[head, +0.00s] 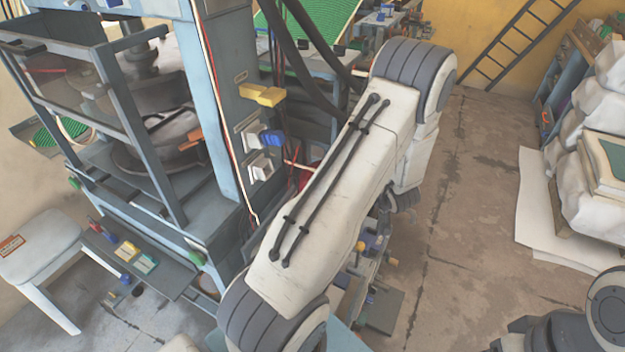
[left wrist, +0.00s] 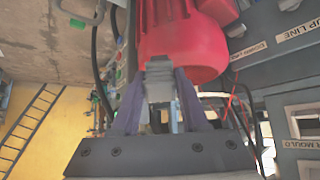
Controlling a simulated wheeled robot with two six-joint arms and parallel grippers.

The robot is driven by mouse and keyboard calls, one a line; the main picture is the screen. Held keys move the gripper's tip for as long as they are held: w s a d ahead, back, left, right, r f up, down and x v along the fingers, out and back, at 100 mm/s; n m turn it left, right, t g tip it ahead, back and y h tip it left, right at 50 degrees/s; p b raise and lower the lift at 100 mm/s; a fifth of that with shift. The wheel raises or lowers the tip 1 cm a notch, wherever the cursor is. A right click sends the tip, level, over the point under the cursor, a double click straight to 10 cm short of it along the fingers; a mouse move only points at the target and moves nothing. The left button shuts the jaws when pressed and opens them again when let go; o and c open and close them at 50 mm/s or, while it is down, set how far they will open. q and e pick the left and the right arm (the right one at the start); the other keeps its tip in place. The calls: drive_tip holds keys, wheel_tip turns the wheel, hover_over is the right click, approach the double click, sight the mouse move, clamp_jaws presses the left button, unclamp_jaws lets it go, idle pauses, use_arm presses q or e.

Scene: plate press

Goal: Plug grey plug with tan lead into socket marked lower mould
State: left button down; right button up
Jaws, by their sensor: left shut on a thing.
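In the left wrist view, my left gripper (left wrist: 160,88) is shut on a grey block-like thing (left wrist: 160,72), which looks like the grey plug. The tan lead cannot be made out there. In that view, a label ending in "MOULD" (left wrist: 301,144) is cut off by the frame edge, so which mould cannot be told. White-framed sockets (left wrist: 303,119) sit beside it on a grey panel, to the right of the gripper. In the head view, grey-white sockets (head: 261,167) show on the press column. My left gripper is hidden there behind my arm. My right gripper is out of view.
A large red rounded object (left wrist: 188,40) lies just beyond the held thing. The press (head: 120,120) stands at left. Open floor (head: 470,220) lies to the right.

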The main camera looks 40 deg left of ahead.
use_arm(q)
drive_tip(key=s+a+r+n+g+y+b, duration=0.2)
drive_tip(key=s+a+r+n+g+y, duration=0.5)
drive_tip(key=s+a+r+n+g, duration=0.45)
drive_tip(key=shift+s+a+f+m+t+b, duration=0.4)
drive_tip(key=shift+s+a+f+t+b, duration=0.2)
drive_tip(key=shift+s+b, duration=0.1)
drive_tip(key=shift+s+a+f+m+t+b, duration=0.35)
drive_tip(key=shift+s+a+f+t+b, duration=0.2)
drive_tip(key=shift+s+b, duration=0.15)
drive_tip(key=shift+d+p, duration=0.1)
drive_tip(key=shift+p, duration=0.8)
drive_tip(key=shift+x, duration=2.05)
drive_tip(key=shift+c, duration=1.7)
unclamp_jaws()
